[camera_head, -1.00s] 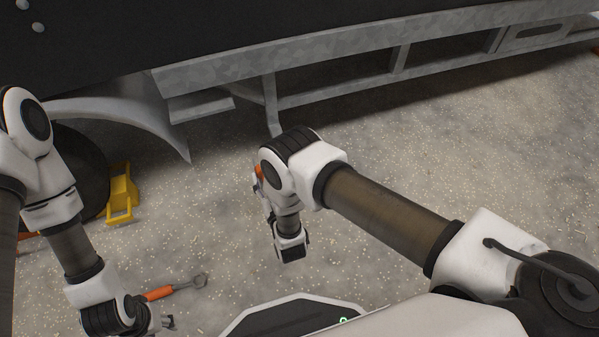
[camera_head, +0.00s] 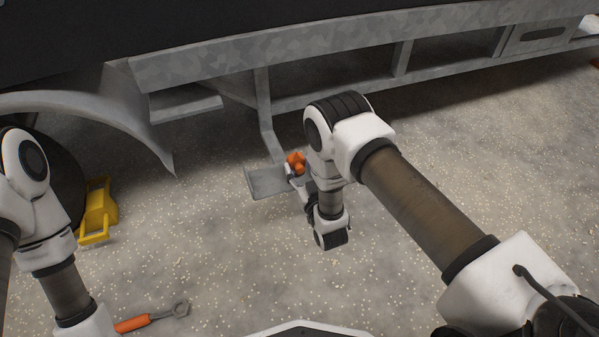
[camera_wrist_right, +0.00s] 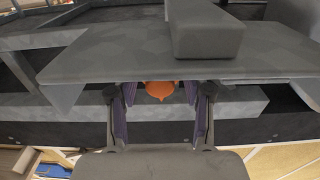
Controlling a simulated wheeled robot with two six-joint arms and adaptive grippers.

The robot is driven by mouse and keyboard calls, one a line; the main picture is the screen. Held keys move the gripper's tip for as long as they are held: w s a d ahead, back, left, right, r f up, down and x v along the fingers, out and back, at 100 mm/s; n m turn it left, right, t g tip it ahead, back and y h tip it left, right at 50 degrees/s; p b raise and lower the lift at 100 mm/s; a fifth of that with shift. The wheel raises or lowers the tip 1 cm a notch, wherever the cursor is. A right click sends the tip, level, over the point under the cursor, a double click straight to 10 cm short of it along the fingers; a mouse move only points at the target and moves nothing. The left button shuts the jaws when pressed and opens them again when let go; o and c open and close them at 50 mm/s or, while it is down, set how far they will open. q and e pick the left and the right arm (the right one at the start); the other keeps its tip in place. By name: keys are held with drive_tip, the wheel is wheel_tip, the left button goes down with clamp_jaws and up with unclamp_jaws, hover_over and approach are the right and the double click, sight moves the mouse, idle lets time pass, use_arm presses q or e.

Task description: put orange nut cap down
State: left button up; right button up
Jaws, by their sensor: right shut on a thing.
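The orange nut cap (camera_head: 296,160) is held in my right gripper (camera_head: 294,173), beside the grey metal step plate (camera_head: 262,184) under the trailer. In the right wrist view the cap (camera_wrist_right: 160,91) sits between the two fingers of the right gripper (camera_wrist_right: 160,96), which are shut on it. The step plate (camera_wrist_right: 100,57) spans that view just beyond the fingers and hides part of the cap's top. I cannot tell whether the cap touches the plate. My left arm comes in at the left, with its gripper out of the picture.
The grey trailer frame (camera_head: 330,90) runs across the top. A mudguard (camera_head: 130,120) and a yellow wheel chock (camera_head: 99,211) are at the left. A wrench with an orange handle (camera_head: 133,323) lies on the speckled floor. The floor at the right is clear.

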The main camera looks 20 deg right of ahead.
drive_tip(key=shift+f, duration=0.1)
drive_tip(key=o, duration=1.3)
drive_tip(key=shift+s+r, duration=0.15)
drive_tip(key=shift+r, duration=0.1)
drive_tip(key=s+p, duration=0.6)
drive_tip(key=p, duration=0.1)
drive_tip(key=s+p, duration=0.5)
drive_tip(key=p, duration=0.2)
drive_tip(key=shift+s+d+f, duration=0.1)
drive_tip(key=shift+s+d, duration=0.1)
drive_tip(key=shift+s, duration=0.15)
